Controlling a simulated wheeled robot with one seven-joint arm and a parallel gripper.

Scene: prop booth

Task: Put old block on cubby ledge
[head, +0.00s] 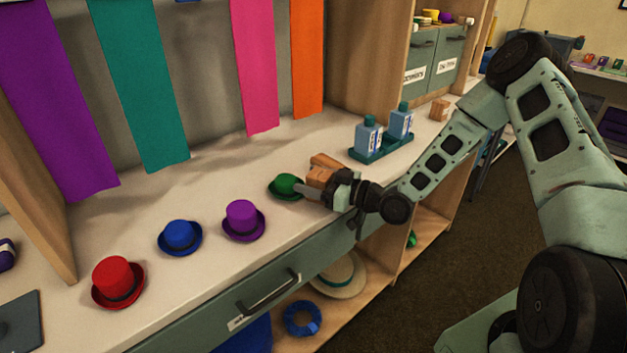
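A brown wooden block (319,177) sits at my gripper (311,188), above the white counter beside the green hat. Another wooden piece (326,161) shows just behind it; I cannot tell whether the two are one object. One grey finger points left in front of the block, and the other finger is hidden. I cannot tell whether the fingers grip the block or are only beside it. A separate small wooden block (439,109) stands farther back on the counter. Open cubbies with a wooden ledge (425,228) are below the counter; which ledge the task means is unclear.
Green (286,186), purple (243,220), blue (180,237) and red (118,281) hats line the counter.

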